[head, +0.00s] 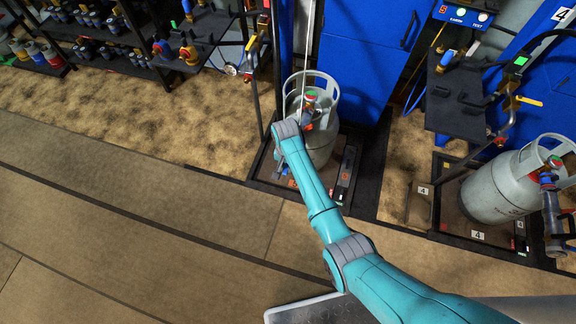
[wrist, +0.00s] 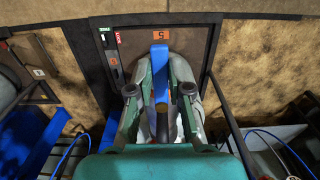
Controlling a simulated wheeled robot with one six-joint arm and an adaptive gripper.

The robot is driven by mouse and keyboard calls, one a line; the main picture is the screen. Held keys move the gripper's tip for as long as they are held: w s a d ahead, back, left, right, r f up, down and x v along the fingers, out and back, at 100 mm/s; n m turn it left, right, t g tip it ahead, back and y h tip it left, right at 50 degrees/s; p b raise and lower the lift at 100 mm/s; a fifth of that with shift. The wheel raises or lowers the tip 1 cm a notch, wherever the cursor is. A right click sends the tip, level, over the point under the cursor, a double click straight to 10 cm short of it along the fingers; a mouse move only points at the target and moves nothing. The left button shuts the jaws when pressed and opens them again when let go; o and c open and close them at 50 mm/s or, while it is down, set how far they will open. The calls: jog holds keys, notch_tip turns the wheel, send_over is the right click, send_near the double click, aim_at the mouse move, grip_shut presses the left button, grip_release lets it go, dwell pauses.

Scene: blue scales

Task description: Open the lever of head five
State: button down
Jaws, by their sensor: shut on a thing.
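A grey gas cylinder (head: 322,150) stands on the scale platform marked 5 (wrist: 118,50). A head with red and dark parts (head: 310,104) is at its top, partly hidden by my arm. In the wrist view, a long blue piece that looks like the lever (wrist: 160,62) lies between the green fingers of my gripper (wrist: 159,90). My gripper is shut on it, above the cylinder. The exact contact and the lower end of the lever are hard to make out. In the head view my gripper is mostly hidden behind my wrist.
Blue cabinets (head: 365,55) and a dark post are close behind the cylinder. Shelves with valves (head: 110,45) stand at the upper left. The brown floor (head: 130,190) at the left is clear.

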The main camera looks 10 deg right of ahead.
dwell(0.5)
jog(key=c, duration=1.1)
grip_release()
notch_tip(320, 180, up, 12)
